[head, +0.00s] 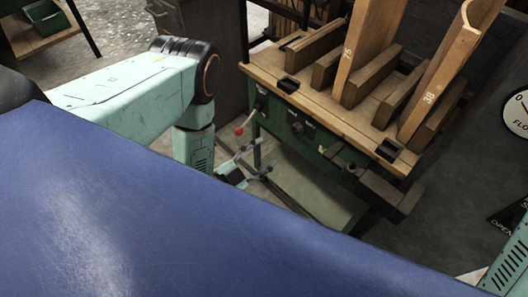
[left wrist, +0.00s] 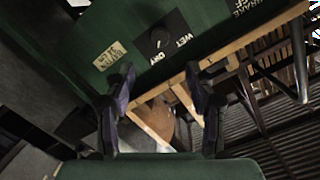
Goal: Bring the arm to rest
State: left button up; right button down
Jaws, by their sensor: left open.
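My left arm (head: 135,95) comes in from the left and bends down at a black-capped joint. My left gripper (head: 252,168) hangs low in front of the green cabinet of a wood-topped bench. In the left wrist view the same gripper (left wrist: 160,100) has its two dark fingers spread apart with nothing between them. Beyond the fingers are a green panel (left wrist: 90,40) and a dial (left wrist: 158,40) marked WET and DRY. I cannot tell how far the fingers are from the panel. My right gripper is not in view.
The wooden bench top (head: 275,75) holds several wooden blocks and two tall boards (head: 370,45). A red-knobbed lever (head: 240,130) sticks out at the cabinet's left. A round dial (head: 518,112) is at the right edge. Grey floor (head: 445,200) shows right of the bench.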

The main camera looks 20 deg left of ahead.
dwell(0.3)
pick_arm(q)
jog(key=s+a+f+n+g+y, duration=0.1)
jog(key=s+f+n+g+y, duration=0.3)
jog(key=s+f+n+g, duration=0.5)
jog(key=s+r+n+g+y, duration=0.1)
jog(key=s+r+g, duration=0.2)
jog(key=s, duration=0.5)
jog(key=s+a+r+n+g, duration=0.1)
jog(key=s+r+g, duration=0.2)
jog(key=s, duration=0.6)
jog(key=shift+s+r+g+y, duration=0.15)
jog(key=shift+r+g+y, duration=0.1)
jog(key=shift+g+y, duration=0.2)
jog(key=shift+a, duration=0.1)
